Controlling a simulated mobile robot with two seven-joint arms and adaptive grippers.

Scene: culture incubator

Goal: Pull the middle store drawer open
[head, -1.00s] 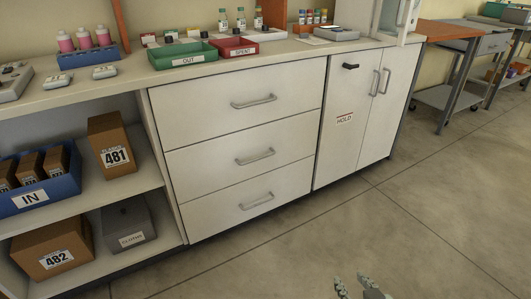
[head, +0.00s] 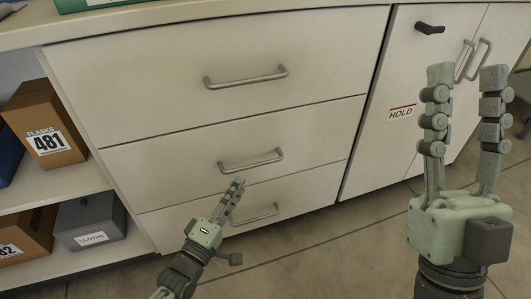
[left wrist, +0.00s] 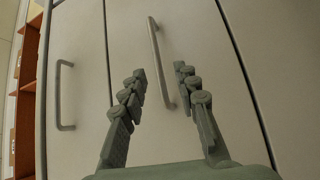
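The middle store drawer (head: 180,166) is shut, its pale front level with the drawers above and below. Its grey bar handle (head: 251,161) is free. My left gripper (head: 238,182) is just below this handle in the head view, fingers pointing towards the drawer fronts. In the left wrist view my left gripper (left wrist: 160,70) is open, with the middle handle (left wrist: 156,45) showing between and beyond its fingertips; I see no contact. My right gripper (head: 467,72) is open and empty, raised in front of the cupboard at right.
The top drawer handle (head: 246,78) and bottom drawer handle (head: 255,214) stick out above and below. Open shelves at left hold a FLASKS box (head: 45,130) and a CLOTHS box (head: 90,228). The floor in front is clear.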

